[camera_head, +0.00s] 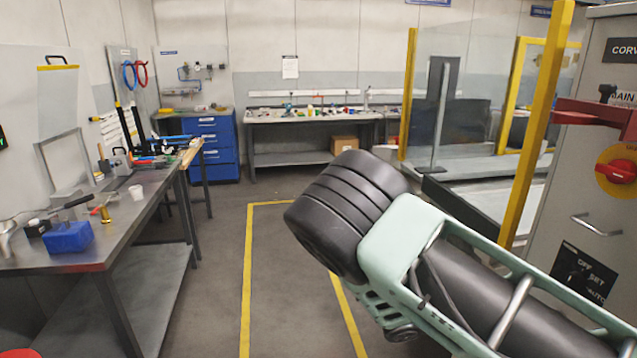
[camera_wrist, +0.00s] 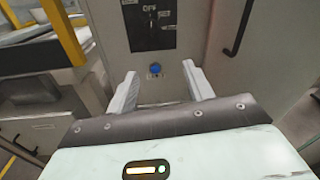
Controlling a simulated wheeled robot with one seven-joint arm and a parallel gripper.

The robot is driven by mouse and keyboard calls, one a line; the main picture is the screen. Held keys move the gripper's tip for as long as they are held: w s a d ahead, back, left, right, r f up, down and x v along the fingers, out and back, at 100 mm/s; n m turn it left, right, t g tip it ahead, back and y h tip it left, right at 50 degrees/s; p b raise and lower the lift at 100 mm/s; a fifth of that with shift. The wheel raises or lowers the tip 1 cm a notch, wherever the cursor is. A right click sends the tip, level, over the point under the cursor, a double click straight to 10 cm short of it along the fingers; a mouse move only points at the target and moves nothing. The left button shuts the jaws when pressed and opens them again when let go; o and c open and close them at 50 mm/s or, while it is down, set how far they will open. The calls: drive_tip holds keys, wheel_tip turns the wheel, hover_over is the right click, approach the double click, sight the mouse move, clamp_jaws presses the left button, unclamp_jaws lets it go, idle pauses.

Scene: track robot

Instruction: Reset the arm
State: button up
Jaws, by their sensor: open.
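My arm (camera_head: 420,240) reaches from the lower right to the middle of the head view, with a dark ribbed joint and pale green links. My gripper does not show in the head view. In the wrist view my gripper (camera_wrist: 159,90) is open, its two pale fingers apart with nothing between them. Beyond the fingers is a grey cabinet front with a blue round button (camera_wrist: 155,69) and a dark switch plate (camera_wrist: 150,25) marked OFF above it. I cannot tell the exact distance between the fingertips and the cabinet.
A workbench (camera_head: 150,205) with tools is at the left. The floor (camera_head: 215,270) between is clear.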

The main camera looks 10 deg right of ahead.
drive_tip(key=s+a+f+m+g+y, duration=0.2)
drive_tip(key=s+a+m+g+y, duration=0.15)
drive_tip(key=s+a+y, duration=0.25)
drive_tip(key=s+a+r+m+t+y, duration=0.1)
drive_tip(key=s+a+r+m+y, duration=0.3)
drive_tip(key=a, duration=0.6)
drive_tip(key=s+a+r+m+t+y, duration=0.2)
drive_tip(key=s+a+r+m+y, duration=0.2)
drive_tip(key=s+a+r+y, duration=0.4)
drive_tip(key=s+a+r, duration=0.1)
drive_tip(key=s+a, duration=0.1)
drive_tip(key=s, duration=0.1)
drive_tip(key=shift+a+r, duration=0.2)
drive_tip(key=shift+r, duration=0.15)
